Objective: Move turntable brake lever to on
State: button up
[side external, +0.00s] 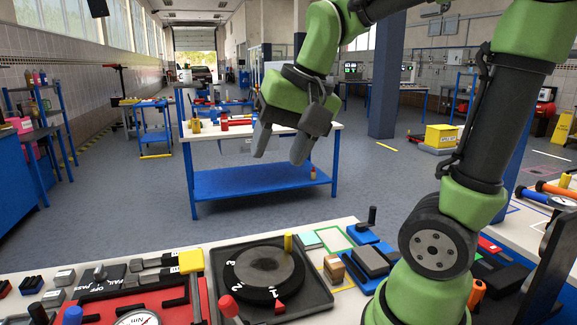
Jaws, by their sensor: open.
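The turntable (262,272) is a dark disc with a grey top on a square black base near the front edge of the view. A yellow peg (288,243) stands at its back right rim. A red-knobbed lever (228,305) stands at the base's front left corner; it looks like the brake lever, but its on and off marks cannot be read. A red triangle (280,307) marks the front of the base. My gripper (279,157) is open and empty, high above and behind the turntable, fingers pointing down, touching nothing.
The air above the turntable is clear.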

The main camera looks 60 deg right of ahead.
jog(key=w+d+f+m+g, duration=0.2)
jog(key=w+d+f+m, duration=0.1)
jog(key=d, duration=0.4)
jog(key=w+d+f+m+g, duration=0.2)
jog(key=d+f+m, duration=0.3)
jog(key=d, duration=0.3)
jog(key=shift+w+d+f+m+g, duration=0.3)
jog(key=shift+w+f+m, duration=0.1)
jog(key=shift+w+f, duration=0.25)
